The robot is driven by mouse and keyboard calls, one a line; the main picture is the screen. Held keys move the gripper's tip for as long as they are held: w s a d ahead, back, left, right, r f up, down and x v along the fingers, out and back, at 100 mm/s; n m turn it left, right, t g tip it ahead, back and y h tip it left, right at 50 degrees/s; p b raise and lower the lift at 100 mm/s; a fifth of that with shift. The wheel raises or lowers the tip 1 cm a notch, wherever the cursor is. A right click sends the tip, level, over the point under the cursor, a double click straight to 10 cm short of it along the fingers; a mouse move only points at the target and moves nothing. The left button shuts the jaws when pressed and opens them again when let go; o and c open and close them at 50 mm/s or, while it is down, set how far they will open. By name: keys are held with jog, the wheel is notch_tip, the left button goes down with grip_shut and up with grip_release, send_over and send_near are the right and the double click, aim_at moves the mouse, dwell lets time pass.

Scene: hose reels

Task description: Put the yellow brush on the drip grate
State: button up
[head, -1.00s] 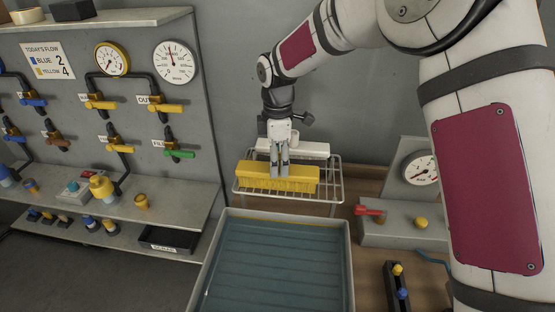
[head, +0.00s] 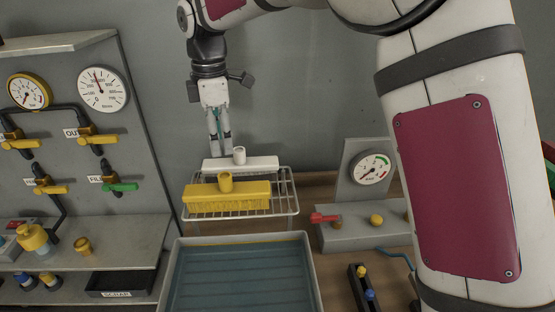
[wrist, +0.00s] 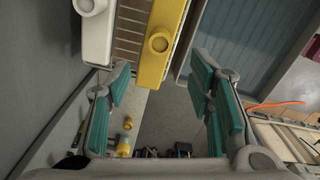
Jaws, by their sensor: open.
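The yellow brush (head: 228,196) rests bristles down on the front part of the wire drip grate (head: 284,200), its round handle stub facing up. A white brush (head: 240,163) lies behind it on the same grate. My gripper (head: 220,148) is open and empty, above and behind the yellow brush, near the left end of the white one. In the wrist view the yellow brush (wrist: 160,45) and the white brush (wrist: 95,28) show at the top, beyond my open teal-padded fingers (wrist: 160,95). Nothing is between the fingers.
A basin of bluish water (head: 240,275) stands in front of the grate. A valve panel (head: 60,140) with gauges and shelves is at left. A grey gauge block (head: 350,235) with a red lever stands at right. The wall is close behind the grate.

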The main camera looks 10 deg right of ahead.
jog(key=shift+r, duration=0.1)
jog(key=s+d+r+m+t, duration=0.1)
jog(key=s+d+r+m, duration=0.4)
jog(key=d, duration=0.3)
jog(key=s+d+r+m+t, duration=0.25)
jog(key=s+d+m, duration=0.25)
jog(key=s+d, duration=0.3)
jog(key=s+d+f+m+t, duration=0.1)
jog(key=s+d+m, duration=0.3)
jog(key=s, duration=0.4)
jog(key=s+d+f+m, duration=0.2)
jog(key=s+d+m, duration=0.3)
jog(key=s, duration=0.3)
jog(key=shift+f+m+t, duration=0.25)
jog(key=shift+m+t, duration=0.1)
jog(key=shift+m, duration=0.45)
